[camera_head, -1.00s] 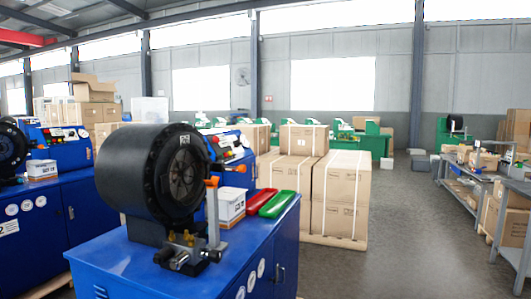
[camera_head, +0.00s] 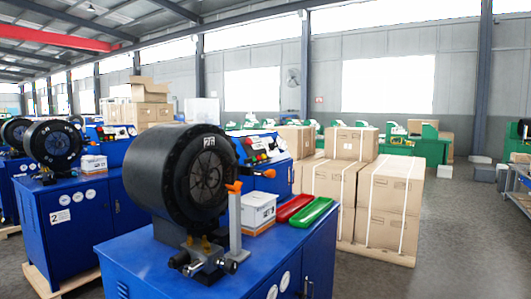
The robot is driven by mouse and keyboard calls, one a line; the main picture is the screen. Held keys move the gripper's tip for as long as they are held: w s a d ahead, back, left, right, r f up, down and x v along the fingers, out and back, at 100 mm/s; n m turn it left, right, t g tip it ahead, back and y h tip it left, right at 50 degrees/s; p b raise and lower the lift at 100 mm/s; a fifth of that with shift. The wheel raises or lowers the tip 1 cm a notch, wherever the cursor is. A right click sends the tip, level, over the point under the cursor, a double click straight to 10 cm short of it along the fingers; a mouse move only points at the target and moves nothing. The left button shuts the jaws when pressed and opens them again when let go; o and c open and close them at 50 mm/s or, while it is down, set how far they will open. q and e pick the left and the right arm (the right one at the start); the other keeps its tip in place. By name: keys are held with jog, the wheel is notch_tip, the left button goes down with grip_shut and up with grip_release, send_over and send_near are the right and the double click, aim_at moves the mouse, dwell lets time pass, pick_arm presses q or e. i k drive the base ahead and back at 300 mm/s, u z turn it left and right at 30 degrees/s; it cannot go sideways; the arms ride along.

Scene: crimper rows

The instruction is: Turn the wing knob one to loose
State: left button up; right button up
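A crimper with a large black round head (camera_head: 185,175) stands on a blue cabinet (camera_head: 150,262). An orange wing-shaped knob (camera_head: 234,187) sits on top of a grey upright post (camera_head: 235,225) in front of the head. More small orange parts (camera_head: 266,173) show by the control panel (camera_head: 265,150) behind; I cannot tell which of these is wing knob one, nor whether it is loose. Brass fittings and a dark metal block (camera_head: 205,257) lie at the foot of the head. Neither of my grippers is in view.
A white box (camera_head: 258,208), a red tray (camera_head: 296,207) and a green tray (camera_head: 311,212) lie on the cabinet's right side. Stacked cartons (camera_head: 388,205) stand behind to the right. Another crimper (camera_head: 53,146) stands at left. Grey floor (camera_head: 450,235) is clear at right.

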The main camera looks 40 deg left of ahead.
aim_at(248, 161)
jog(key=i, duration=3)
jog(key=u, duration=3.1)
